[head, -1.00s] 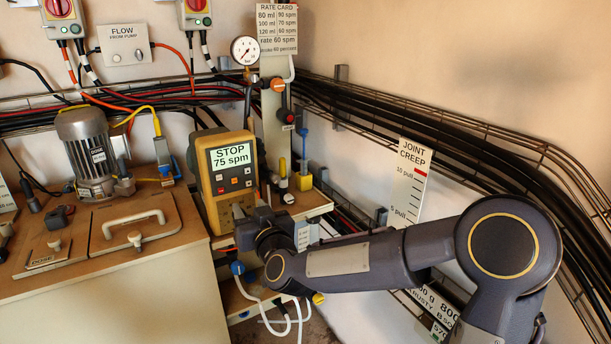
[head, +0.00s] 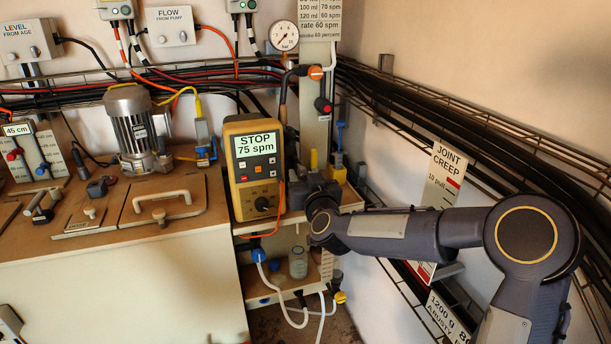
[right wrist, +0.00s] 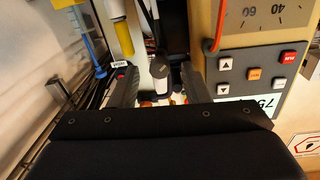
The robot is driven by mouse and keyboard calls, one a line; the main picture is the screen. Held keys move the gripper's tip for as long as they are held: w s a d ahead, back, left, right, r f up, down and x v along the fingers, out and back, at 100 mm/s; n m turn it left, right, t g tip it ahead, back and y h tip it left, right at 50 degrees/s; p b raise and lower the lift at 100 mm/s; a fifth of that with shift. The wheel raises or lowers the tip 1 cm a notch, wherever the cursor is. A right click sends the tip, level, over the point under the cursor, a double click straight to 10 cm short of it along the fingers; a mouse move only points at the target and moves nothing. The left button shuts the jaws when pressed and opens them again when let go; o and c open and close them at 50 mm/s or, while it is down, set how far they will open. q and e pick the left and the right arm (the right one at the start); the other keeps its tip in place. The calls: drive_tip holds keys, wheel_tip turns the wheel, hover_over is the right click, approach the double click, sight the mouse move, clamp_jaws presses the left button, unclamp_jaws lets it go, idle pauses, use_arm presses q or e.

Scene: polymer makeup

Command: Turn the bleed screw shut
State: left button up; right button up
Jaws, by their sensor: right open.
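The yellow dosing pump (head: 230,165) stands on the wooden shelf, its display reading STOP, 75 spm. My right gripper (head: 316,192) is just right of the pump's lower front; its fingertips are hard to make out in the head view. In the right wrist view the right gripper (right wrist: 160,75) is open, its fingers apart on either side of a small grey knob-like part (right wrist: 161,71) with a dark collar. I cannot tell whether this is the bleed screw or whether a finger touches it. My left gripper is out of view.
Close to the right gripper are a yellow-and-white cylinder (right wrist: 120,32) and an orange cable (right wrist: 215,32). A glass jar (head: 298,262) and white hoses (head: 283,300) are below. A wire cable tray (head: 480,150) runs along the right wall.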

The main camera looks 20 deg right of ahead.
drive_tip(key=shift+w, duration=0.25)
clamp_jaws()
